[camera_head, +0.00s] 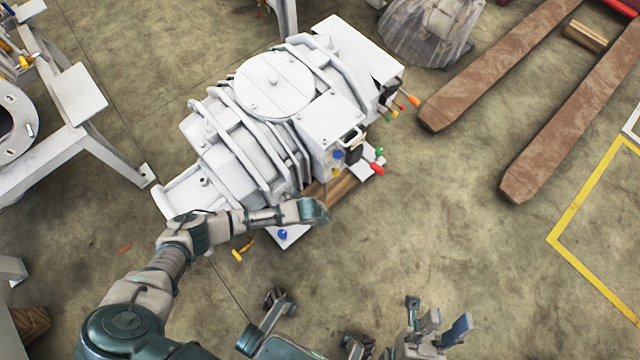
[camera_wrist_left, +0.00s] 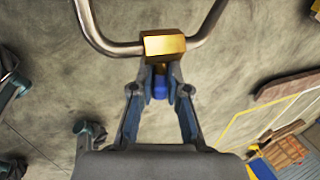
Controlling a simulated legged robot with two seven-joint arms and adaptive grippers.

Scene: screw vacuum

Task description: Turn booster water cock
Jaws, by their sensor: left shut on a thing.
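The white vacuum pump (camera_head: 260,130) stands in the middle of the head view. In the left wrist view, a water cock has a brass body (camera_wrist_left: 163,44) on a bent metal pipe (camera_wrist_left: 112,42), with a blue handle (camera_wrist_left: 159,86) below it. My left gripper (camera_wrist_left: 159,92) is shut on the blue handle, one finger on each side. In the head view my left gripper (camera_head: 318,212) is at the pump's lower right side, and the cock there cannot be made out. My right gripper (camera_head: 438,322) is open and empty above the floor, away from the pump.
Colored handles, including a red one (camera_head: 376,169) and an orange one (camera_head: 413,101), stick out from the pump's right side. A brown forked frame (camera_head: 500,60) lies at upper right. A white stand (camera_head: 78,95) is at left.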

